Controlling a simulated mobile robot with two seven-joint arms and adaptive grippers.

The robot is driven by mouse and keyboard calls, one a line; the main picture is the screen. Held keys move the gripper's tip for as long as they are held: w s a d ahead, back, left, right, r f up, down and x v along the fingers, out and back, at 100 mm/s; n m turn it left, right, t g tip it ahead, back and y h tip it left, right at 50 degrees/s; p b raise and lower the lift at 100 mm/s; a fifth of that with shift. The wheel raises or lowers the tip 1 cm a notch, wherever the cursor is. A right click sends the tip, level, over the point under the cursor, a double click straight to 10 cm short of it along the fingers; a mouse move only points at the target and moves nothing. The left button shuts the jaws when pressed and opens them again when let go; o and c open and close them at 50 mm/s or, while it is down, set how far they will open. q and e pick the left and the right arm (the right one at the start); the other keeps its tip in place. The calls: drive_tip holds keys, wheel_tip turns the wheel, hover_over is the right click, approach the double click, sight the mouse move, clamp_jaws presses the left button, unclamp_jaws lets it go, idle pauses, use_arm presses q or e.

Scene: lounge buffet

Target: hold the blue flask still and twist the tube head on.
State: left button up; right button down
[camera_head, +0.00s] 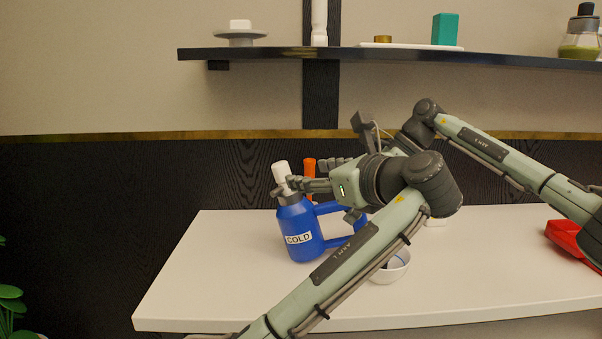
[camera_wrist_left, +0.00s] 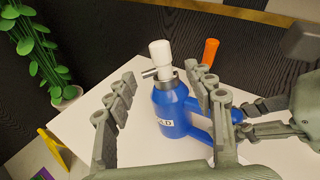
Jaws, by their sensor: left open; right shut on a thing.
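The blue flask (camera_head: 299,232), labelled COLD, stands upright on the white table; it also shows in the left wrist view (camera_wrist_left: 172,113). The white tube head (camera_head: 281,172) sits at its neck above a grey collar; it also shows in the left wrist view (camera_wrist_left: 160,52). I cannot tell how firmly it is seated. My left gripper (camera_head: 290,186) is open, its fingers reaching to the flask's top. In the left wrist view the flask and head show between its spread fingers. My right gripper (camera_wrist_left: 242,112) is shut on the flask's handle, mostly hidden behind my left wrist in the head view.
An orange-topped thing (camera_head: 309,166) stands behind the flask. A white bowl (camera_head: 391,269) is right of it, partly behind my left arm. A red object (camera_head: 563,237) lies at the table's right. A dark shelf (camera_head: 270,54) runs above. The table's front left is clear.

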use_arm(q)
drive_tip(key=shift+s+d, duration=0.15)
drive_tip(key=shift+s, duration=0.05)
drive_tip(key=shift+c, duration=0.3)
